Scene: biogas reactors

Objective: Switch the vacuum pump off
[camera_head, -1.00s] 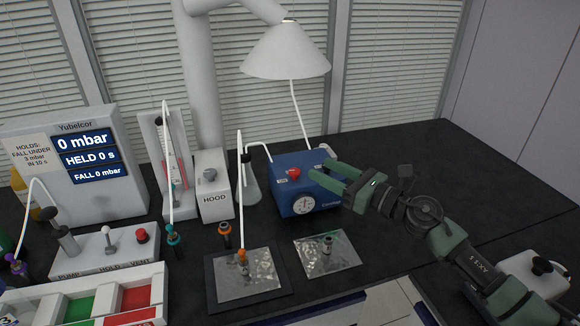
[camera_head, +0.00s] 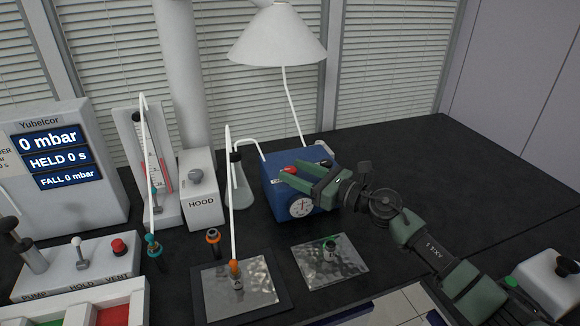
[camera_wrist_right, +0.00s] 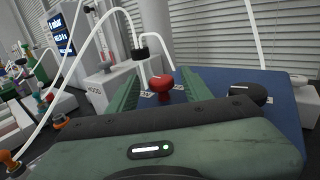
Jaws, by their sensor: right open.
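The vacuum pump is a blue box (camera_head: 275,198) with a round dial gauge on its front, standing on the black bench. A red knob (camera_head: 290,169) sits on its top; it also shows in the right wrist view (camera_wrist_right: 161,84), with small white labels on either side of it. My right gripper (camera_head: 288,174) is open, its green fingers over the pump's top at the knob. In the right wrist view the knob lies between the two fingers, just beyond or level with their tips; I cannot tell if they touch it. My left gripper is not in view.
A hood control box (camera_head: 203,208) and a flask (camera_head: 239,188) with a white hose stand left of the pump. Metal plates with small vials (camera_head: 331,252) lie in front. A display unit (camera_head: 75,165) reads 0 mbar.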

